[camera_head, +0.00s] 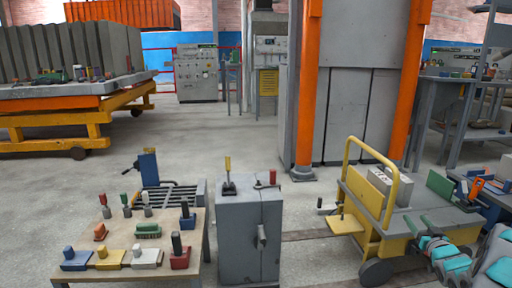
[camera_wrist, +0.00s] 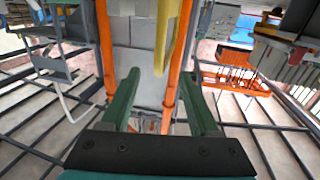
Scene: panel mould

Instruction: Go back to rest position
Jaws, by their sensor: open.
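My gripper (camera_wrist: 163,73) is open in the wrist view. Its two green fingers stand apart and nothing is held between them. The wrist picture looks turned over, with roof beams in its lower part. A yellow bar (camera_wrist: 175,28) comes down from the top edge and shows in the gap between the fingers; I cannot tell how far off it is. In the head view, teal and grey parts of my arm show at the lower right corner, beside the yellow cart (camera_head: 392,247).
A low table (camera_head: 93,270) with coloured-handled tools and blocks stands at lower left. A grey cabinet (camera_head: 249,240) stands beside it. Orange columns (camera_head: 308,90) rise behind the cart. A yellow-framed trolley (camera_head: 50,131) carries grey panels at far left. Open floor lies in the middle left.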

